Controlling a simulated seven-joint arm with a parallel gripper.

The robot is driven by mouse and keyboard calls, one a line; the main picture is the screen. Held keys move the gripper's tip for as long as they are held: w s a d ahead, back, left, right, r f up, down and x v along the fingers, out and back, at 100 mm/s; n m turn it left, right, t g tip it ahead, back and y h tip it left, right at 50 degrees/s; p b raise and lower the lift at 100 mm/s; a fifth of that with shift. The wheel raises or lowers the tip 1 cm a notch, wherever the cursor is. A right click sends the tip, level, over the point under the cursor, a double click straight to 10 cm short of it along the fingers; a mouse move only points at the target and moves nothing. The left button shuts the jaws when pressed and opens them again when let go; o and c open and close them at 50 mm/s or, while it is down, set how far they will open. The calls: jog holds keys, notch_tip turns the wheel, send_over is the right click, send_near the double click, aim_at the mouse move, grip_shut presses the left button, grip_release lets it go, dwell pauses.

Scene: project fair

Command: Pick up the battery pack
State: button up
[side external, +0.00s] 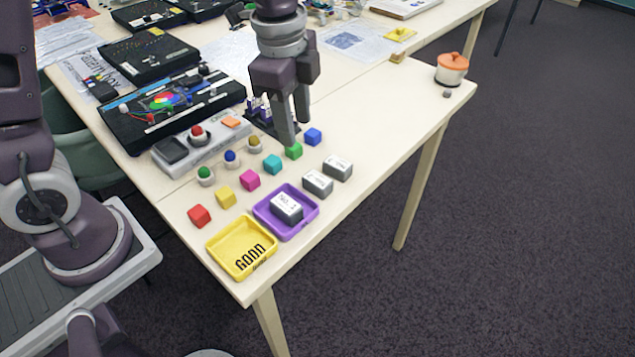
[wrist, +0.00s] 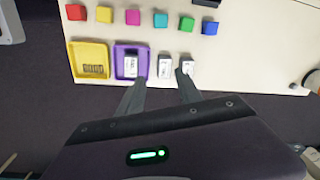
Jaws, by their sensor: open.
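Three similar grey boxes with white labelled tops could be battery packs; I cannot read the labels well enough to tell which. One box (side external: 286,208) lies in the purple tray (side external: 262,214). Two others, a nearer one (side external: 317,183) and a farther one (side external: 338,168), stand on bare table to the tray's right. The wrist view shows the tray's box (wrist: 130,65), the middle box (wrist: 165,66) and the end box (wrist: 187,67). My gripper (side external: 294,133) is open and empty, above the table near the green cube. In the wrist view its fingertips (wrist: 161,76) appear either side of the middle box.
A yellow tray (side external: 227,262) marked GOOD sits by the table corner. A row of coloured cubes, from red (side external: 199,216) to blue (side external: 313,137), lies behind the boxes. Black kits (side external: 165,120) and a button panel (side external: 176,154) stand farther back. The right tabletop is mostly clear.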

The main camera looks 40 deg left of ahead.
aim_at(317, 179)
jog(key=w+f+m, duration=0.1)
jog(key=f, duration=0.1)
jog(key=w+d+f+m, duration=0.1)
jog(key=f, duration=0.1)
jog(key=w+d+f+m+g, duration=0.1)
jog(key=f, duration=0.1)
jog(key=shift+f, duration=0.25)
notch_tip(317, 179, down, 7)
jog(key=shift+d+r, duration=0.1)
jog(key=shift+r, duration=0.1)
grip_shut()
